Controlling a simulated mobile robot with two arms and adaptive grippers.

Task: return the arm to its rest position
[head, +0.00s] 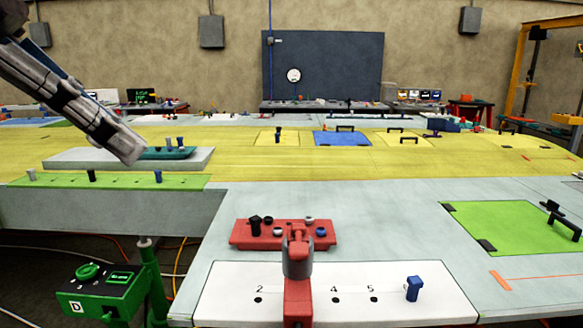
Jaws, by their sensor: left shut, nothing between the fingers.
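My left gripper (124,148) comes in from the upper left of the head view on a grey and black arm. Its fingers are shut with nothing between them. The fingertips are in front of or just above the left end of a teal block (165,153) on a pale plate; I cannot tell whether they touch it. My right gripper is not in view.
A red clamp (298,262) stands on a white numbered plate (225,300) with a blue peg (413,288). Behind it is a red peg block (240,238). A green strip (60,181) with pegs edges the yellow wing panel (240,170). A green control box (98,290) stands lower left.

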